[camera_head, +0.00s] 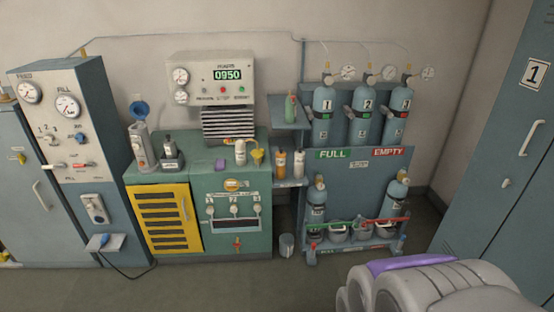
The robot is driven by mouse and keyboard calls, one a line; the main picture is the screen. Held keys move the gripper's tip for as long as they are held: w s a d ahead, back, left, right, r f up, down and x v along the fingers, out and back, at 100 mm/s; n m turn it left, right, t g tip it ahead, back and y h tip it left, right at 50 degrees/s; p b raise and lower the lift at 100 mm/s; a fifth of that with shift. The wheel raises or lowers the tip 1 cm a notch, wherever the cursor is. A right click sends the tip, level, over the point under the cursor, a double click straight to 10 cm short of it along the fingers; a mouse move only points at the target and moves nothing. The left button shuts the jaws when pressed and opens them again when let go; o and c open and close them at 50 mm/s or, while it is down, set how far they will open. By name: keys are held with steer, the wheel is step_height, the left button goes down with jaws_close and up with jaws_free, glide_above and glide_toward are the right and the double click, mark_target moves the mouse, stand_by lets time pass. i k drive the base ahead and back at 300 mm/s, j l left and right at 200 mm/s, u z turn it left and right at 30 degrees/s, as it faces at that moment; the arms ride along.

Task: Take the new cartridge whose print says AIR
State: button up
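No print reading AIR can be made out from here. On a small shelf between the green cabinet and the FULL/EMPTY rack stand an orange-brown container (281,164) and a whitish container (299,164) with a dark orange top. A green bottle (290,108) stands on the shelf above. A white bottle (240,153) stands on the green cabinet. Any of their labels is too small to read, so I cannot tell which is the cartridge. A grey rounded part of my own body with a purple strip shows at the lower right. My gripper's fingers are not visible.
The green cabinet (231,192) has a yellow louvred door (168,219). A gauge panel (63,121) stands left, a blue locker (505,140) right. A small bin (286,245) sits on the floor. The floor in front is clear.

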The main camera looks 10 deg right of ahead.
mark_target(300, 158)
steer(key=l, duration=0.5)
steer(key=i+z, duration=0.15)
steer(key=i, duration=0.4)
steer(key=i+j+z, duration=0.1)
steer(key=i, duration=0.4)
steer(key=i+j+z, duration=0.15)
steer(key=i, duration=0.4)
steer(key=i+j+z, duration=0.15)
steer(key=i, duration=0.35)
steer(key=j, duration=0.1)
